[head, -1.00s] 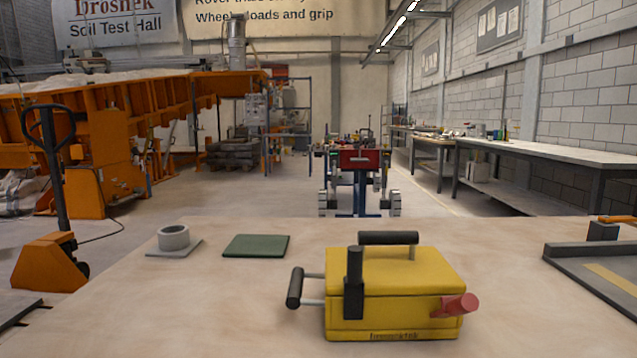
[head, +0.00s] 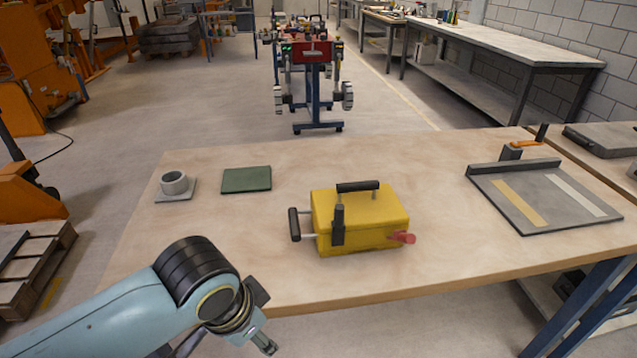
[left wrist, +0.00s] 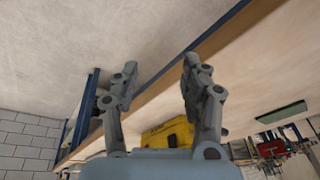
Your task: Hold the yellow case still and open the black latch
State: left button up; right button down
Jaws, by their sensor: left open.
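The yellow case (head: 372,215) stands on the wooden table, lid shut. A black upright piece on its front left, apparently the latch (head: 338,226), stands upright. The case has a black top handle (head: 358,187), a black side handle (head: 294,225) at left and a red grip (head: 403,237) at right. My left gripper (head: 262,322) is in front of the table's near edge, left of and nearer than the case, touching nothing. In the left wrist view its fingers (left wrist: 160,82) are apart and empty, and the case (left wrist: 168,132) shows partly behind them. My right gripper is out of view.
A green mat (head: 247,179) and a grey ring on a plate (head: 174,184) lie left of the case. A grey tray with stripes (head: 497,205) lies at right. The table (head: 440,255) is bare around the case. A wheeled rover (head: 310,60) stands behind.

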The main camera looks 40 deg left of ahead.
pick_arm(q)
notch_tip(320, 180, up, 9)
jog(key=w+p, duration=0.1)
jog(key=p, duration=0.2)
notch_tip(320, 180, up, 8)
jog(key=m+h+p, duration=0.3)
jog(key=m, duration=0.2)
send_over(336, 205)
jog(key=s+a, duration=0.2)
jog(key=s, duration=0.1)
jog(key=shift+t, duration=0.4)
jog(key=x, duration=1)
jog(key=shift+w+d, duration=0.25)
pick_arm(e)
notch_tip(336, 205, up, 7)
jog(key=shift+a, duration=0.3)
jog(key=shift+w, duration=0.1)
pick_arm(q)
jog(key=c, duration=0.7)
grip_shut()
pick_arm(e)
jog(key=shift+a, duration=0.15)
